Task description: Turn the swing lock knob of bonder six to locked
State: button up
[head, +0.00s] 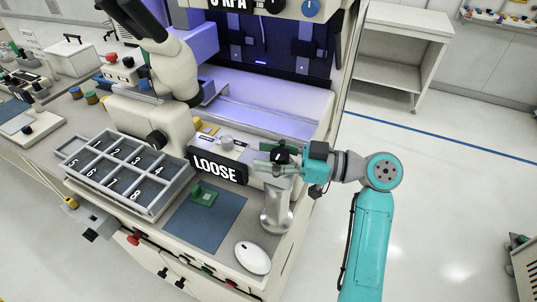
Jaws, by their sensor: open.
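The bonder's front housing (180,130) bears a black sign reading LOOSE (217,168). A round silver knob (227,142) sits on top of the housing just behind the sign, with small labels beside it. My gripper (262,158) reaches in from the right, its fingers pointing left near the right end of the housing. It is open. A small black part shows at the gripper; I cannot tell whether it is a knob or part of the gripper. The gripper hides what lies beneath it, and contact cannot be made out.
A numbered compartment tray (152,211) stands at the left. A blue mat (228,206) bears a green piece (203,196). A silver pedestal (277,218) stands below my gripper, with a white mouse (252,258) in front. Open floor lies to the right.

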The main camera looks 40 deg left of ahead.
aim_at(281, 151)
grip_shut()
